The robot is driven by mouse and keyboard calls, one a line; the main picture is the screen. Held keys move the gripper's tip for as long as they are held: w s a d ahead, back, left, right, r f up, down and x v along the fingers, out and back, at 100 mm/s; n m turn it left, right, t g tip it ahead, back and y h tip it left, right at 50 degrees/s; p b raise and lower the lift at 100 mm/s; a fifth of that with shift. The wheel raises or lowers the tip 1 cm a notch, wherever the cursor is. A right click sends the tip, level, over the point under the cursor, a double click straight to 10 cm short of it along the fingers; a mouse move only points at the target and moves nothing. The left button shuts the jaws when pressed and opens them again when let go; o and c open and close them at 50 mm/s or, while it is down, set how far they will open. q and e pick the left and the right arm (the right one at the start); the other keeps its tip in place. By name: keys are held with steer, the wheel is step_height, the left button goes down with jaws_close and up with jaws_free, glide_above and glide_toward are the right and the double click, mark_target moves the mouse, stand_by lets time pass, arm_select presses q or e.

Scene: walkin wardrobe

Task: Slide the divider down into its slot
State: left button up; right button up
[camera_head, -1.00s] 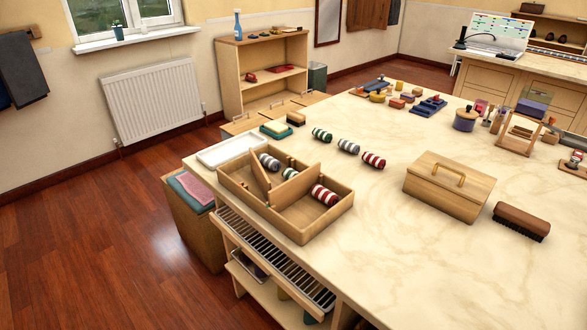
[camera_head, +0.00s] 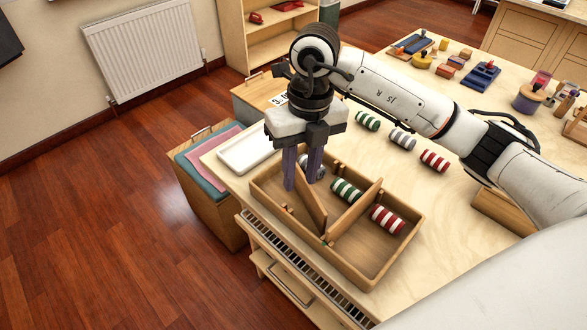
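A wooden tray (camera_head: 378,270) stands near the table's front-left edge. A thin wooden divider (camera_head: 312,209) sits askew in its left part, slanting across the tray. A second divider (camera_head: 356,207) stands straight across between a green-striped roll (camera_head: 346,190) and a red-striped roll (camera_head: 387,219). My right gripper (camera_head: 302,183) points down over the tray's far left part. Its two purple fingers are apart, at the far end of the slanted divider; I cannot tell whether they touch it. A grey-striped roll (camera_head: 318,171) is partly hidden behind the fingers. My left gripper is not in view.
A white dish (camera_head: 246,152) lies left of the tray. Green, grey and red rolls (camera_head: 402,139) lie behind it. A wooden box (camera_head: 497,210) is partly hidden under my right arm. The table edge is close in front.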

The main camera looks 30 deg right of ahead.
mark_target(305, 203)
steer(key=shift+w+d+m+h, duration=0.15)
steer(key=shift+w+d+h, duration=0.1)
steer(key=shift+d, duration=0.35)
steer(key=shift+w+d+m+h, duration=0.15)
steer(key=shift+w+d+h, duration=0.1)
steer(key=shift+d, duration=0.35)
step_height(305, 203, down, 3)
steer(key=shift+s+r, duration=0.1)
steer(key=shift+r, duration=0.05)
steer(key=f, duration=0.4)
steer(key=f+p, duration=0.1)
steer(key=f, duration=0.1)
steer(key=shift+w+a+f, duration=0.1)
steer(key=shift+w+f, duration=0.1)
steer(key=shift+w, duration=0.05)
jaws_close()
